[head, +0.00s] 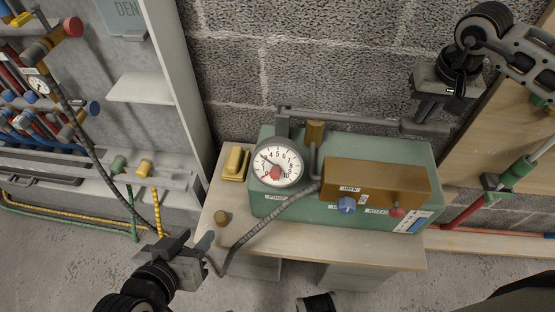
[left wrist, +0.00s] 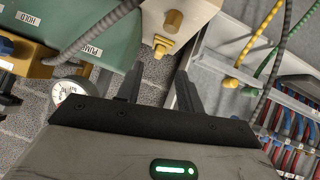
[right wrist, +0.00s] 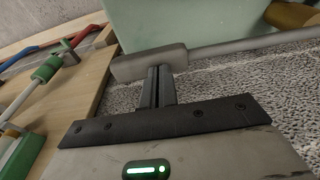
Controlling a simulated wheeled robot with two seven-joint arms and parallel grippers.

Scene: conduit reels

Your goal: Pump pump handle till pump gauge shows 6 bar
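The pump is a green box on the bench, with a white round pump gauge (head: 279,166) at its left front. The needle seems to point to the upper left of the dial, but its exact value is too small to read. The grey pump handle (head: 345,117) runs nearly level along the back, its thick grip (head: 425,128) at the right end. My right gripper (head: 431,112) is shut and stands over the grip; in the right wrist view its closed fingertips meet the grip (right wrist: 150,63). My left gripper (head: 205,248) is open and empty, left of the bench.
A brown block with a blue knob (head: 346,205) and a red knob (head: 397,211) sits on the pump's front. A grey hose (head: 262,225) loops down past my left gripper. A yellow block (head: 235,163) lies left of the pump; a hose rack stands at far left.

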